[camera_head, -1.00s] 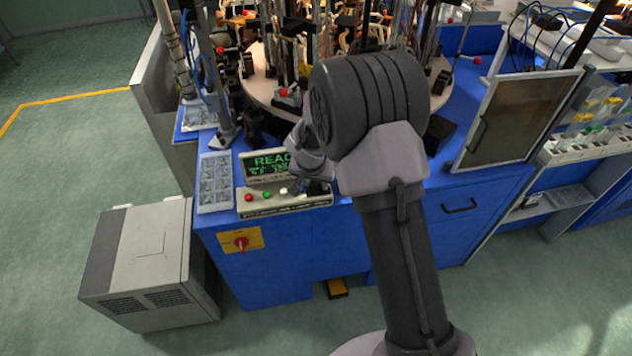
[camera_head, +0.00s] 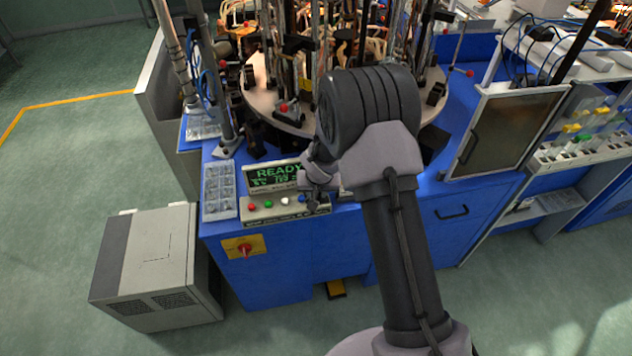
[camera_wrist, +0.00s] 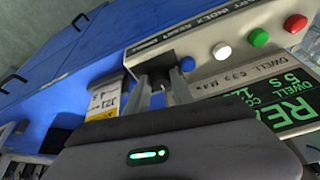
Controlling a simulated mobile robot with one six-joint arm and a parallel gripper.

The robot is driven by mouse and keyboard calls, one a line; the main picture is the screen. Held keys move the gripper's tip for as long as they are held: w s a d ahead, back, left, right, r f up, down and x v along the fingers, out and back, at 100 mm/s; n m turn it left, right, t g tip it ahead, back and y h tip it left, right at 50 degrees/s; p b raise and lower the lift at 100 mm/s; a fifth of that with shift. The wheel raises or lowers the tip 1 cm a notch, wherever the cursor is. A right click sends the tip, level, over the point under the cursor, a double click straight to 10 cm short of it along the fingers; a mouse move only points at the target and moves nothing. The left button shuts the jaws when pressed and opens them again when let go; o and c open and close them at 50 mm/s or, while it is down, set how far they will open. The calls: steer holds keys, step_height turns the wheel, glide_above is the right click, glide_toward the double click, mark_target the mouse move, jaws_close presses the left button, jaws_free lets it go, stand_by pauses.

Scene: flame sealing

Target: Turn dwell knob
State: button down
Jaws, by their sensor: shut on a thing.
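The control panel (camera_head: 262,213) sits at the front of the blue machine, with red, green, white and blue buttons in a row. My gripper (camera_head: 317,204) is at the panel's right end, just right of the blue button (camera_head: 302,198). In the wrist view my gripper (camera_wrist: 157,84) has its fingers closed in on the dwell knob, which the fingers largely hide. The blue button (camera_wrist: 188,63) is beside the fingers. The green display (camera_head: 273,177) reads READY; in the wrist view the display (camera_wrist: 285,100) shows DWELL 5 S.
A grey compartment tray (camera_head: 219,190) lies left of the panel. A red rotary switch (camera_head: 244,250) is on the front face below. The round carousel table (camera_head: 262,95) with upright tooling stands behind. A grey cabinet (camera_head: 150,262) stands on the floor at left.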

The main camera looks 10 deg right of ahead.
step_height(320, 180, up, 2)
steer(key=n+p, duration=0.2)
steer(key=p, duration=1.2)
steer(key=shift+w+d+r+y, duration=0.1)
steer(key=shift+d+r+y, duration=0.05)
steer(key=shift+y, duration=0.25)
steer(key=n+p, duration=0.1)
steer(key=p, duration=0.2)
steer(key=shift+f+n+p, duration=0.3)
steer(key=shift+f+p, duration=0.25)
steer(key=shift+p, duration=0.55)
steer(key=shift+d+f+n+y+p, duration=0.1)
steer(key=shift+f+n+y+p, duration=0.3)
steer(key=shift+n+y, duration=0.15)
steer(key=shift+w+f+n+b, duration=0.1)
steer(key=shift+f+n+b, duration=0.15)
steer(key=shift+n+b, duration=0.15)
steer(key=n+b, duration=0.1)
steer(key=n+g+y+b, duration=0.1)
steer(key=n, duration=0.1)
steer(key=n+y+b, duration=0.1)
steer(key=n, duration=0.1)
steer(key=shift+d, duration=0.25)
steer(key=shift+n+g, duration=0.3)
steer(key=shift+n, duration=0.05)
steer(key=c, duration=1.4)
jaws_free()
